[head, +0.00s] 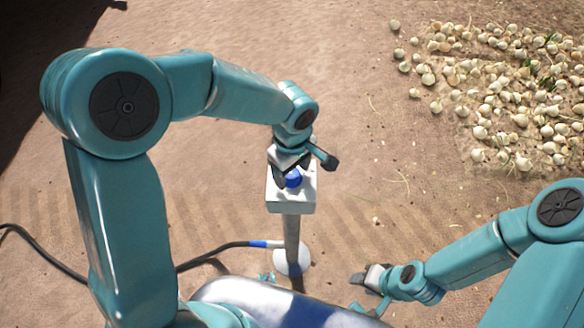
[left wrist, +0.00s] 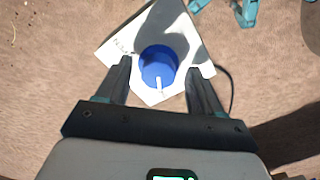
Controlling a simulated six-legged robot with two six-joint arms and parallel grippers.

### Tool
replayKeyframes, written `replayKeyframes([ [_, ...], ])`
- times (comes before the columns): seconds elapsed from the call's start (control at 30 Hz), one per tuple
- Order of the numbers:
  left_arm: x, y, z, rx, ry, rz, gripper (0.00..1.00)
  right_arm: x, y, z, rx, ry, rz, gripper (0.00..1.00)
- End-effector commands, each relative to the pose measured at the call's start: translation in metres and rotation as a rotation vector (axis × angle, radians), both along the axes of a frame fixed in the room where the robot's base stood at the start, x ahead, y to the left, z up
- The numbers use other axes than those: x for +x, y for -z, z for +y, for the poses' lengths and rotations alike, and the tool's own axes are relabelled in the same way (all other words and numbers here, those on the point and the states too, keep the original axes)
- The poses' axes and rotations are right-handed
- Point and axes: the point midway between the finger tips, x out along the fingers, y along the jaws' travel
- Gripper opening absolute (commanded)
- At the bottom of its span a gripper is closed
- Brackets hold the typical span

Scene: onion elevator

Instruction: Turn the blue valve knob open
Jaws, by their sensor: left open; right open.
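The blue valve knob (head: 293,178) sits on top of a white box (head: 291,206) on a grey post. In the left wrist view the knob (left wrist: 158,65) is round, with a white pointer mark toward the near side of the box plate (left wrist: 112,46). My left gripper (head: 304,168) is above the box, its open dark fingers on either side of the knob. The left wrist view shows gaps between the fingers (left wrist: 159,72) and the knob. My right gripper (head: 362,291) is open and empty, low at the lower middle, away from the box.
The post stands on a round white base (head: 292,261). A black hose with a blue end (head: 258,244) runs from the left to the post. Many pale onions (head: 500,105) lie on the soil at the upper right. The ground between is mostly clear.

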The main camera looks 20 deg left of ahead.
Motion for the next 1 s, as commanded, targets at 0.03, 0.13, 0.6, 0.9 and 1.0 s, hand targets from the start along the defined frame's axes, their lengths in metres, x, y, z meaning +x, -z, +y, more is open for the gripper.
replayKeyframes([
  [0.03,0.0001,0.0,0.0,0.0,0.0,0.0,0.67,0.0,0.0,0.0,0.0,0.0,0.0,0.43],
  [0.13,0.0001,-0.0001,0.0,0.0,0.0,0.0,0.67,0.0001,0.0,0.0,0.0,0.0,0.0,0.43],
  [0.6,-0.0001,-0.0003,0.0,0.0,0.024,0.0,0.11,0.0001,0.0011,-0.0001,0.0,0.0,0.0,0.43],
  [0.9,0.0,0.0004,0.0002,0.002,0.187,-0.001,0.11,0.0001,0.0072,-0.0001,0.0,0.0,0.0,0.43],
  [1.0,-0.0001,0.0004,0.0004,0.002,0.276,-0.001,0.11,0.0,0.0097,0.0,0.0,0.0,0.0,0.43],
])
